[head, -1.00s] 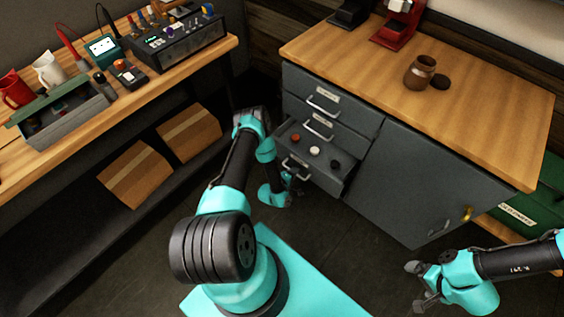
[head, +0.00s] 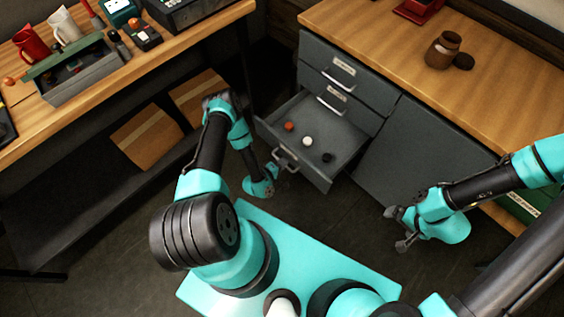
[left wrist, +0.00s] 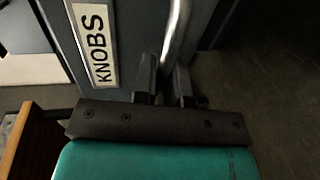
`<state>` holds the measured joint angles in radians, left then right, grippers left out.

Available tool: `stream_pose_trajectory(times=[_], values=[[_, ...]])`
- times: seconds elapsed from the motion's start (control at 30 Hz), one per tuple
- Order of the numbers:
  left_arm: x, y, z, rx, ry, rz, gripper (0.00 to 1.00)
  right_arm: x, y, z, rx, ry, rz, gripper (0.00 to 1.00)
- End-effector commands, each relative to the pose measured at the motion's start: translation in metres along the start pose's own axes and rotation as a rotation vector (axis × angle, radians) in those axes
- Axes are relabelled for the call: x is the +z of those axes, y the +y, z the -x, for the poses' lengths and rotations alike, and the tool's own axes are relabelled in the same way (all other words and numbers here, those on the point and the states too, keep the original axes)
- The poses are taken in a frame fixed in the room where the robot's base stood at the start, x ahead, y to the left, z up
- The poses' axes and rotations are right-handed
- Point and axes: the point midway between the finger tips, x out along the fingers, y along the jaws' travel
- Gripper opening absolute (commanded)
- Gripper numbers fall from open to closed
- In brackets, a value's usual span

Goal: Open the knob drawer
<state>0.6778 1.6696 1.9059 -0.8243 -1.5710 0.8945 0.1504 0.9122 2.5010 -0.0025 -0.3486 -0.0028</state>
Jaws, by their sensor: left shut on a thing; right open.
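The knob drawer (head: 318,138) is the lowest of the drawers in the grey cabinet, and it stands pulled well out. Inside lie a red knob (head: 289,126), a white knob (head: 308,141) and a black knob (head: 327,157). In the left wrist view its front carries a "KNOBS" label (left wrist: 95,45). My left gripper (head: 275,172) is shut on the drawer's metal handle (head: 286,160); the handle bar also shows between the fingers in the left wrist view (left wrist: 175,35). My right gripper (head: 396,228) is open and empty, in front of the cabinet door.
Two shut drawers (head: 345,85) sit above the open one. At left, a workbench holds a grey toolbox (head: 80,85) and mugs, with cardboard boxes (head: 148,135) below. Floor between is clear.

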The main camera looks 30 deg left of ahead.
Motion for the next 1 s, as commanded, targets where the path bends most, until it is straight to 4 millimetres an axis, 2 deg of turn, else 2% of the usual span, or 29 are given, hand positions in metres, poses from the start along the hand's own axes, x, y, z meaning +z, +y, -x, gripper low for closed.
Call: stream_pose_trajectory(times=[0.1, 0.13, 0.37, 0.77, 1.0], values=[[-0.001, 0.0, 0.0, 0.001, 0.0, -0.001, 0.0, 0.0, 0.0, 0.0, 0.0, 0.0, 0.0, 1.0], [-0.001, 0.0, 0.0, 0.001, 0.0, -0.001, 0.14, 0.0, 0.0, 0.0, 0.0, 0.0, 0.0, 1.0], [-0.001, 0.0, 0.0, 0.0, 0.0, -0.001, 0.36, 0.0, 0.0, 0.0, 0.0, 0.0, 0.0, 1.0], [-0.001, 0.0, 0.006, -0.001, 0.001, 0.001, 0.37, 0.0, 0.0, 0.0, 0.0, 0.0, 0.0, 1.0], [-0.002, 0.0, 0.034, -0.002, 0.003, 0.002, 0.37, 0.0, 0.0, 0.0, 0.0, 0.0, 0.0, 1.0]])
